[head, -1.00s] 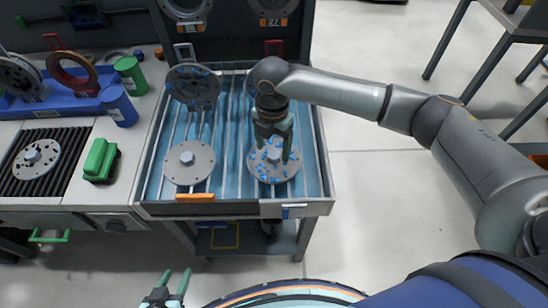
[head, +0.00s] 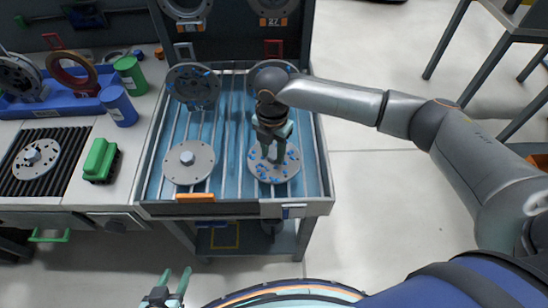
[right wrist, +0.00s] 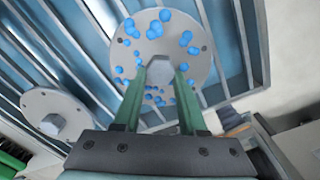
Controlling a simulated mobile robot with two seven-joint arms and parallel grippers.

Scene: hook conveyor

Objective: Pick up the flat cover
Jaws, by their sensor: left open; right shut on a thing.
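A flat grey round cover (head: 282,173) with blue spots and a hexagonal knob is at the front right of the slatted rack. It also shows in the right wrist view (right wrist: 150,50). My right gripper (head: 272,154) is over it from above, its green fingers shut on both sides of the knob (right wrist: 160,69). I cannot tell whether the cover is clear of the slats. A second grey cover (head: 188,172) without blue spots lies to its left on the slats. My left gripper (head: 168,288) is open and empty at the bottom of the head view, away from the rack.
Another blue-spotted disc (head: 193,86) is at the rack's back left, and one is partly hidden behind my right arm. The rack's front rim (head: 240,208) has an orange piece. A green block (head: 101,158) and a blue can (head: 118,105) stand on the left bench.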

